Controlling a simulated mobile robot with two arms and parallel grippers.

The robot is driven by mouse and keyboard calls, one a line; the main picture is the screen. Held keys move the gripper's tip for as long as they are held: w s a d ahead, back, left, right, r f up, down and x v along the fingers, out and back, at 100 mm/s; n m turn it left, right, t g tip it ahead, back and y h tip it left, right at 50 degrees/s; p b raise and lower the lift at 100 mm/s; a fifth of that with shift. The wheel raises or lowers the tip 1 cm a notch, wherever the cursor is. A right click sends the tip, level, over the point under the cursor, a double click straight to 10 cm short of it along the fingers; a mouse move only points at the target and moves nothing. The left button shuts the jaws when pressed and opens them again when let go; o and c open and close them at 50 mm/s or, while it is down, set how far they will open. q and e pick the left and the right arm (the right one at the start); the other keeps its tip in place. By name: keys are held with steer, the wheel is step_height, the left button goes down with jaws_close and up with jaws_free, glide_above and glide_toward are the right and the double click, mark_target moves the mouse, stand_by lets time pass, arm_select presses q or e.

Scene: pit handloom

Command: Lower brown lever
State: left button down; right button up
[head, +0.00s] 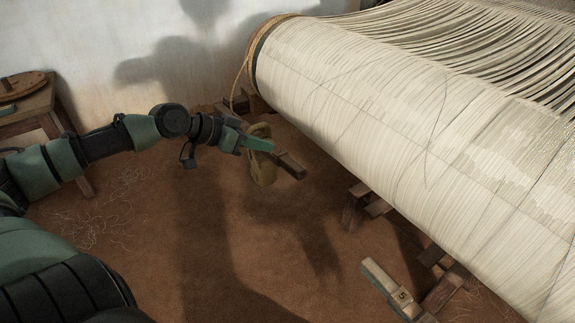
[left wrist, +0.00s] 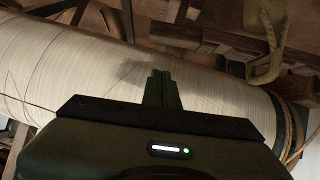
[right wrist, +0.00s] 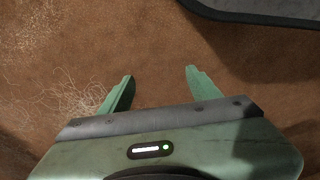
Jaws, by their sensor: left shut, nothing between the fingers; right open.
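The brown lever (head: 290,165) is a wooden bar below the near left end of the large warp roll, its end pointing toward the lower right. My left gripper (head: 270,146) is shut and empty, with its green fingers just above the lever in the head view; I cannot tell whether they touch. In the left wrist view the shut fingers (left wrist: 161,78) stand in front of the pale roll (left wrist: 60,75). My right gripper (right wrist: 160,74) is open and empty above the brown earth floor; it is not in the head view.
A tan weight (head: 262,170) hangs on rope beside the lever. The white warp roll (head: 400,130) fills the right. A pale bar marked 5 (head: 380,276) lies lower right. A small wooden table (head: 42,102) stands at left. Floor between is mostly clear.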

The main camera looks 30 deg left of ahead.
mark_target(298, 165)
arm_select(q)
steer(key=shift+w+d+f+b, duration=0.55)
steer(key=shift+w+f, duration=0.4)
steer(key=shift+f, duration=0.35)
steer(key=shift+w+d+f+b, duration=0.3)
steer(key=shift+w+d+f, duration=0.4)
steer(key=shift+w+f, duration=0.45)
steer(key=shift+w+d+f+b, duration=0.55)
steer(key=shift+w+f, duration=0.25)
steer(key=shift+f, duration=0.65)
arm_select(e)
step_height(298, 165, up, 10)
steer(key=w, duration=0.2)
steer(key=shift+t, duration=0.3)
arm_select(q)
steer(key=shift+f, duration=0.15)
